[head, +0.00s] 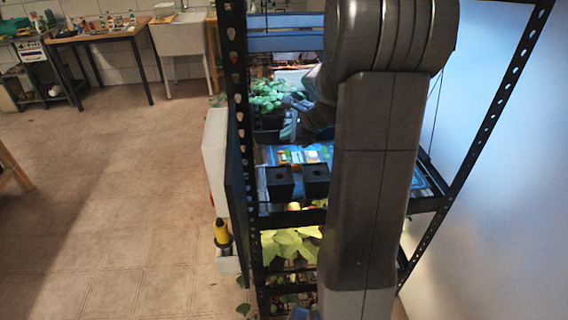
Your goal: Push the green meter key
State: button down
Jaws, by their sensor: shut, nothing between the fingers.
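A small panel with coloured patches (303,157) lies on the blue-topped middle shelf of the rack. It shows orange, white and a small green patch (284,157) at its left end. The patches are too small to tell for certain which one is the green meter key. My gripper (289,102) is above and behind the panel, in front of leafy plants, apart from the panel. It is shut with nothing in it. My own arm covers the right part of the shelf.
Two black pots (280,182) stand at the shelf's front, nearer than the panel. Green seedlings (268,92) grow behind. Dark perforated rack posts (236,90) stand at the sides. Pale leaves (290,246) fill the shelf below. A yellow-and-black bottle (222,233) hangs outside, left.

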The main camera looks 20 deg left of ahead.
aim_at(287, 159)
jog(key=shift+f+b, duration=1.6)
jog(key=shift+f, duration=0.9)
jog(key=shift+f+b, duration=0.3)
jog(key=shift+f, duration=0.15)
